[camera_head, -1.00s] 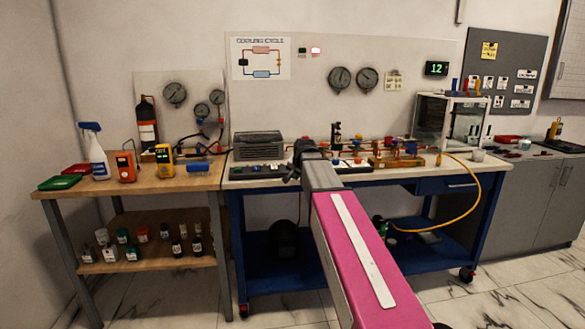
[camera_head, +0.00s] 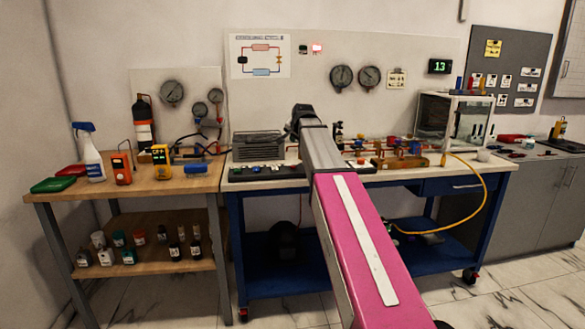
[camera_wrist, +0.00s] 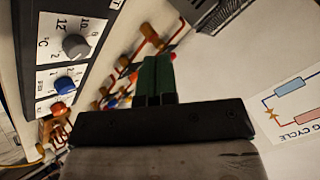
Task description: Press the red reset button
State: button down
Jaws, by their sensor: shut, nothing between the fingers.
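My gripper (camera_wrist: 156,80) is shut and empty, its two dark green fingers together in the wrist view. In the head view the dark end of my arm (camera_head: 303,112) is raised in front of the wall panel, above the workbench; its fingertips cannot be made out. In the wrist view a red-orange round cap (camera_wrist: 60,110) sits near the blue knob (camera_wrist: 65,84), left of and apart from my fingers; I cannot tell for certain that it is the reset button. In the head view a small red spot (camera_head: 360,161) shows on the bench right of my arm, too small to identify.
The dark control panel (camera_wrist: 97,22) carries a grey dial. Copper pipes and brass fittings (camera_wrist: 150,34) lie beyond my fingers. On the blue workbench (camera_head: 400,176) stand a grey finned unit (camera_head: 258,146) and a clear cabinet (camera_head: 435,118). A yellow hose (camera_head: 485,195) hangs at right.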

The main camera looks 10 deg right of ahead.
aim_at(293, 167)
jog(key=shift+f, duration=0.1)
jog(key=shift+f, duration=4.35)
jog(key=shift+f, duration=0.15)
jog(key=shift+f, duration=0.25)
jog(key=shift+f, duration=0.45)
jog(key=shift+r, duration=0.85)
